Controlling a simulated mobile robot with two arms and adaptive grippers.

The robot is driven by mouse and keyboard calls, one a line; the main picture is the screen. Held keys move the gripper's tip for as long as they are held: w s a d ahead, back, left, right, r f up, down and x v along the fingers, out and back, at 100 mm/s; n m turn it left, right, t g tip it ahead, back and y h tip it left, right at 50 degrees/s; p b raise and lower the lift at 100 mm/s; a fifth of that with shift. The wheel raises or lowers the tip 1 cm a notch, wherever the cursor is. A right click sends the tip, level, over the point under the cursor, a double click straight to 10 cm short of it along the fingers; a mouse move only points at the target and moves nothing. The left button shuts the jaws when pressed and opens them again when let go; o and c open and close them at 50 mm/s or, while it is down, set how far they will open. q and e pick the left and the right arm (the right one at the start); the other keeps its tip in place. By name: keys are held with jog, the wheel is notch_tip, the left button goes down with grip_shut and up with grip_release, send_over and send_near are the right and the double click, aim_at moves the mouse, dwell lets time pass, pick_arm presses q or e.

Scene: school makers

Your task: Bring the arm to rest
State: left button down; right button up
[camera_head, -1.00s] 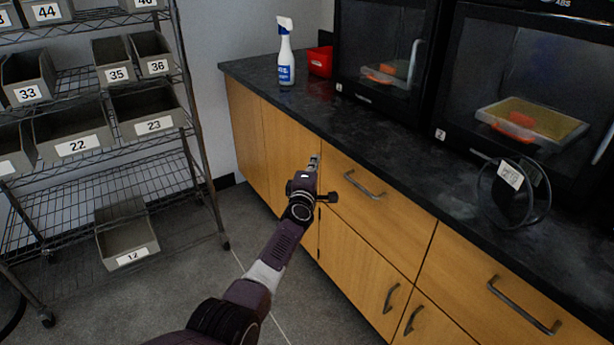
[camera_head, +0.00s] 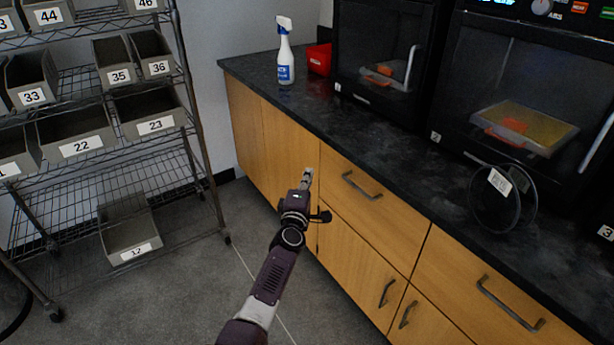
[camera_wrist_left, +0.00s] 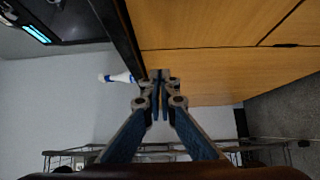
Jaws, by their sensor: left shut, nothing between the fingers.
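My left gripper (camera_head: 307,176) is in front of the wooden cabinet (camera_head: 262,145), below the dark countertop's front edge. It is shut and holds nothing. In the left wrist view its two fingers (camera_wrist_left: 160,78) meet at the tips, with the cabinet face beyond them. My left arm reaches up from the bottom of the head view. My right gripper is not in these views.
A drawer handle (camera_head: 361,186) juts out right of the gripper. A wire shelf with grey bins (camera_head: 130,232) stands left. Floor between is clear.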

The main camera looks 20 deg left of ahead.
pick_arm(q)
jog(key=shift+s+d, duration=0.1)
jog(key=shift+s, duration=0.75)
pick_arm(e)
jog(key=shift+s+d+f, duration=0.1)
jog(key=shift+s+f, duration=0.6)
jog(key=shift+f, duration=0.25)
